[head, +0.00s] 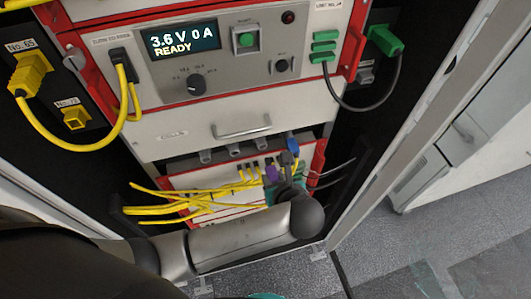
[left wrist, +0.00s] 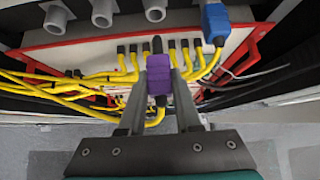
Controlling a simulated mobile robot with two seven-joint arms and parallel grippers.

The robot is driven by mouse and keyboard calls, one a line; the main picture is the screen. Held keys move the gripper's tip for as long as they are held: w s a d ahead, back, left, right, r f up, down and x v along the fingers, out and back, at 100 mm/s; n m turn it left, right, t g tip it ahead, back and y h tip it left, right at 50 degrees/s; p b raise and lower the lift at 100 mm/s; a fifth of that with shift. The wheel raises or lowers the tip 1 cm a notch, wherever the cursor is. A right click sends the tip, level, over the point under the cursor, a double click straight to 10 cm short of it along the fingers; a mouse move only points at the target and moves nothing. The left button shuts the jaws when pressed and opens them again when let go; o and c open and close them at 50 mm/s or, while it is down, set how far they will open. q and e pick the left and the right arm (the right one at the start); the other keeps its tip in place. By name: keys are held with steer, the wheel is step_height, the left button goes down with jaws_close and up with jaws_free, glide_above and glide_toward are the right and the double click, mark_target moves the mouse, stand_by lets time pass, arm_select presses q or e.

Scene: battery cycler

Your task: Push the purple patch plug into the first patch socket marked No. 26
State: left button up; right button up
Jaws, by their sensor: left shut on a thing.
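The purple patch plug (left wrist: 159,75) is held between the fingers of my left gripper (left wrist: 160,82), which is shut on it. In the head view the purple plug (head: 271,173) shows at the lower red-framed panel, beside my left gripper (head: 282,173), mostly hidden by my arm. In the left wrist view the plug is in front of the white panel (left wrist: 80,50), near a row of black-ended yellow cables. I cannot tell whether the plug touches a socket. No label No. 26 can be read. My right gripper is not in view.
A blue plug (left wrist: 215,22) is to the right of the purple one, close to the gripper. Yellow cables (left wrist: 60,85) crowd the left and cross below. Round grey fittings (left wrist: 103,12) stick out above. A drawer with a handle (head: 242,129) is above the lower panel.

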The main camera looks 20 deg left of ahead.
arm_select(q)
steer(key=shift+s+a+f, duration=0.15)
steer(key=shift+s+a, duration=0.15)
steer(key=s+a, duration=1)
steer(key=s, duration=0.1)
steer(key=w+a, duration=0.3)
steer(key=w, duration=0.2)
steer(key=shift+w+a, duration=0.15)
steer(key=shift+w+a, duration=0.55)
steer(key=shift+w, duration=0.25)
steer(key=shift+w+a, duration=0.5)
steer(key=shift+w, duration=0.3)
stand_by(3.1)
steer(key=o, duration=1.1)
steer(key=shift+c, duration=0.2)
